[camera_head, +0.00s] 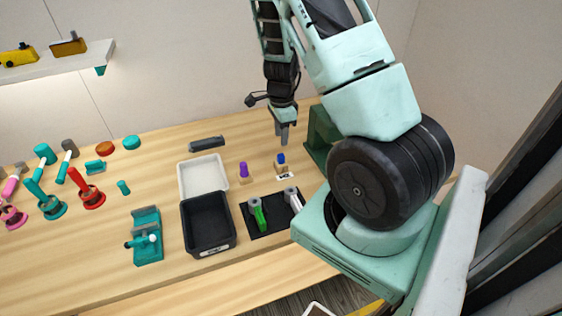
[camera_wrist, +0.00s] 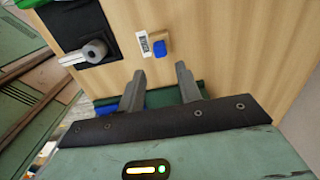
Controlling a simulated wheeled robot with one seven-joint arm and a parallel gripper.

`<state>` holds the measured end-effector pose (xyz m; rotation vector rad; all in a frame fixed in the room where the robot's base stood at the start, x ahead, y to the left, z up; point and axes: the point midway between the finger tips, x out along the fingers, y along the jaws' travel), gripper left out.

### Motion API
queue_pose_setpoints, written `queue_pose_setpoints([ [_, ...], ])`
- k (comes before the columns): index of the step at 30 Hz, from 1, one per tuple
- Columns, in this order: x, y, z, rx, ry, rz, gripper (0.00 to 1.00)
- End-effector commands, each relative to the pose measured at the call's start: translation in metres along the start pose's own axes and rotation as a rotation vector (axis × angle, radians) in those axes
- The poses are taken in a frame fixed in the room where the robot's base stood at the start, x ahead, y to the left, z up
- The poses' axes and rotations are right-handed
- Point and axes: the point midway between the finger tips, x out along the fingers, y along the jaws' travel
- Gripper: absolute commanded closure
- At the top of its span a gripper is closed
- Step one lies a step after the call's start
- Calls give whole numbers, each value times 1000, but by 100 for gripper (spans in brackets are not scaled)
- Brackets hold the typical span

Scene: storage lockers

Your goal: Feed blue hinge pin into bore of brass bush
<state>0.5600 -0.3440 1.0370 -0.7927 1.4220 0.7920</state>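The blue hinge pin (camera_head: 281,158) stands in a small wooden block with a white label in front of it. It shows in the wrist view (camera_wrist: 162,47) just beyond my fingertips. My gripper (camera_head: 284,140) is above and just behind the pin, pointing down; in the wrist view my gripper (camera_wrist: 160,71) has its fingers apart with nothing between them. No clearly brass-coloured bush shows. A black mat (camera_head: 269,226) carries a green-handled part (camera_head: 259,217) and a white-handled part (camera_head: 295,202), each with a grey ring-like end. The white part's grey cylinder (camera_wrist: 95,50) shows in the wrist view.
A purple pin (camera_head: 243,169) stands left of the blue one. A white tray (camera_head: 181,181) and black bin (camera_head: 213,247) lie further left. A green stand (camera_head: 319,135) is close right of my gripper. Teal and red fixtures (camera_head: 88,195) crowd the bench's left.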

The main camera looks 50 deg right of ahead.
Motion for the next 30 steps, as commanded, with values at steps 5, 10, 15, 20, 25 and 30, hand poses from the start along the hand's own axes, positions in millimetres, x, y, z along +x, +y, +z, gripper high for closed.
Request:
queue_pose_setpoints([
  [5, 32, 0, 0, -2, 0, 1, 65],
  [10, 56, 0, 1, -3, -1, 1, 65],
  [15, 74, 0, 1, -4, 0, 0, 65],
  [20, 80, 0, 1, -4, 0, -1, 65],
  [25, 79, 0, 1, -4, 0, -1, 65],
  [30, 79, 0, 1, -4, -1, 0, 78],
])
